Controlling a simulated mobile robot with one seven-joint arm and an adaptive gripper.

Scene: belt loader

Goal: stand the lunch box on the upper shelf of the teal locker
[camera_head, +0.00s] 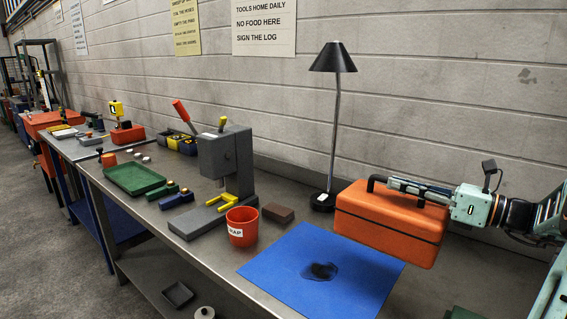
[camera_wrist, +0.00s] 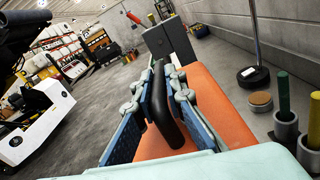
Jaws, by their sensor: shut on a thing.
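The lunch box is an orange box (camera_head: 388,226) with a black handle on top, at the right of the head view. It overlaps the back right part of a blue mat in the picture; I cannot tell for sure whether it is clear of the bench. My gripper (camera_head: 408,187) is shut on the handle from the right. In the wrist view the black handle (camera_wrist: 168,122) runs between the two blue finger pads of my gripper (camera_wrist: 157,88), with the orange lid (camera_wrist: 217,115) below. The teal locker is not recognisable in either view.
The blue mat (camera_head: 290,265) has a dark patch on it. A black lamp (camera_head: 334,57) stands behind, close left of the box. A red cup (camera_head: 242,226), a brown block (camera_head: 278,214) and a grey press (camera_head: 226,160) stand further left. Bench (camera_head: 208,250) space is crowded there.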

